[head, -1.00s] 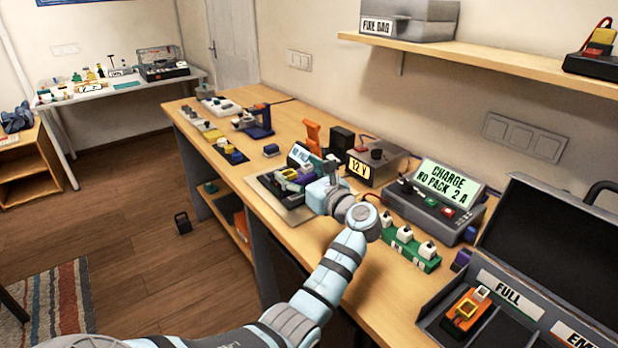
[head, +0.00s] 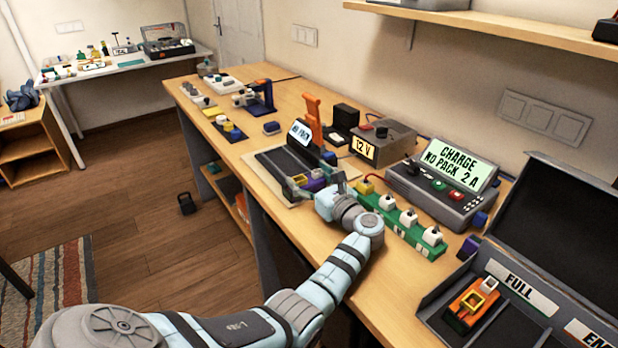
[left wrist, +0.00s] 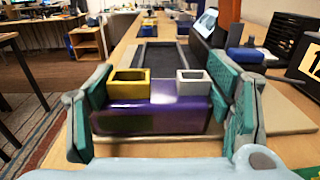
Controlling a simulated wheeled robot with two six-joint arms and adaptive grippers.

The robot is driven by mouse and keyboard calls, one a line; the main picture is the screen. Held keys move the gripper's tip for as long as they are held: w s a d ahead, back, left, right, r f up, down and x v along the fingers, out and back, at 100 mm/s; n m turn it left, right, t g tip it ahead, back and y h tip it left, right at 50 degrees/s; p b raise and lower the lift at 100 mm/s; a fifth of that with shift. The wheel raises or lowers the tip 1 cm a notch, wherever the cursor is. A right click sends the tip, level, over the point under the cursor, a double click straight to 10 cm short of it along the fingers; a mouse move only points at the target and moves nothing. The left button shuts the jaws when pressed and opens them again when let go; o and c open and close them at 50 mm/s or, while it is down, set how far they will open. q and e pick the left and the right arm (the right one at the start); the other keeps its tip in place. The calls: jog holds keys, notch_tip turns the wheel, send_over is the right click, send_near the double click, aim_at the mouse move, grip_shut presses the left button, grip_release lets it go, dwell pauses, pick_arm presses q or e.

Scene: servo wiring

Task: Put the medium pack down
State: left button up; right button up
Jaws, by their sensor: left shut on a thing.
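My left gripper (head: 314,186) is shut on a purple pack (left wrist: 150,118) with a yellow socket and a pale grey socket on top. The teal finger pads press on its two ends in the left wrist view. In the head view the pack (head: 315,184) is small and partly hidden by the gripper, at the near end of the dark tester tray (head: 280,165). I cannot tell whether it touches anything beneath. The tray looks empty in the left wrist view (left wrist: 160,54). My right gripper is not in view.
The tester's display (head: 300,132) reads NO PACK. A charger (head: 440,190) reads CHARGE NO PACK 2 A. A green strip with white plugs (head: 410,225) lies close right of my gripper. An open case (head: 530,318) labelled FULL holds an orange pack (head: 470,302).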

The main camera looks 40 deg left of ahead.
pick_arm(q)
jog(key=o, duration=1.7)
jog(key=shift+w+a+f, duration=0.15)
jog(key=shift+w+a, duration=0.05)
jog(key=shift+s+d+r, duration=0.15)
jog(key=shift+r, duration=0.15)
